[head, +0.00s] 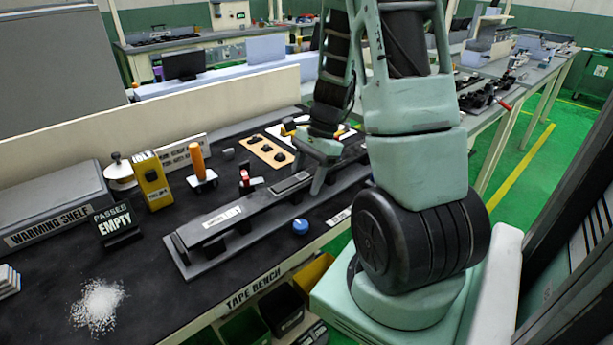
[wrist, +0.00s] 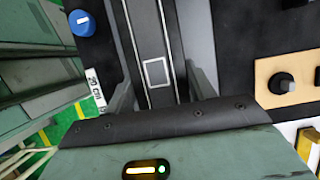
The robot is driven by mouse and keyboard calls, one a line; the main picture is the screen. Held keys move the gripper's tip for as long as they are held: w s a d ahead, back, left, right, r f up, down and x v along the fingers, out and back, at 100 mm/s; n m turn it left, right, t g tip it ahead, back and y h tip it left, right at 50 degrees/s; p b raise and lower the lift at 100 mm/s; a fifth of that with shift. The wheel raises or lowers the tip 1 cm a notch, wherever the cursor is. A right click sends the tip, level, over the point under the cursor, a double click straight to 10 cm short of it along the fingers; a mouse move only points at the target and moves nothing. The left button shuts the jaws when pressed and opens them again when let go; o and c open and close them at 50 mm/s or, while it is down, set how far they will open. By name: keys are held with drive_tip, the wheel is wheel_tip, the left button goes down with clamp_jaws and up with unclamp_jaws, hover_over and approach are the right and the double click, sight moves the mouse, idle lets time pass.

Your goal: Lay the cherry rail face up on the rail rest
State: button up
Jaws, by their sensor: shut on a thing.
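A long dark rail (head: 262,202) with a white label near its left end lies along the dark rail rest (head: 188,270) on the bench. No cherry colour shows on it, and I cannot read the label. My gripper (head: 322,172) points down near the rail's right part and is shut on it. In the wrist view the rail (wrist: 146,40) runs between the two fingers of my gripper (wrist: 163,88), with a pale square outline on its upper face. I cannot tell whether the rail touches the rest along its whole length.
A blue knob (head: 300,227) stands in front of the rest. Behind it are a red-topped item (head: 244,178), an orange-handled tool (head: 198,160), a yellow box (head: 153,182) and a tan board (head: 266,152). White granules (head: 98,303) lie front left, by an EMPTY sign (head: 117,222).

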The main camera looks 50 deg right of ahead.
drive_tip(key=shift+f, duration=0.1)
drive_tip(key=o, duration=1.2)
drive_tip(key=v, duration=1.2)
drive_tip(key=w+a+n+g+h, duration=0.2)
drive_tip(key=a+n, duration=1.3)
drive_tip(key=a, duration=1.1)
drive_tip(key=s+a+n, duration=0.4)
drive_tip(key=a, duration=0.1)
drive_tip(key=s+a+n+h, duration=0.1)
drive_tip(key=s+a+n, duration=0.3)
drive_tip(key=a+n, duration=0.1)
drive_tip(key=s+a+f+n, duration=0.1)
drive_tip(key=s+a+n, duration=0.3)
drive_tip(key=a, duration=0.1)
drive_tip(key=shift+s+f+n+t+h+p, duration=0.15)
drive_tip(key=shift+n+t+h+p, duration=0.15)
drive_tip(key=shift+t+h, duration=0.1)
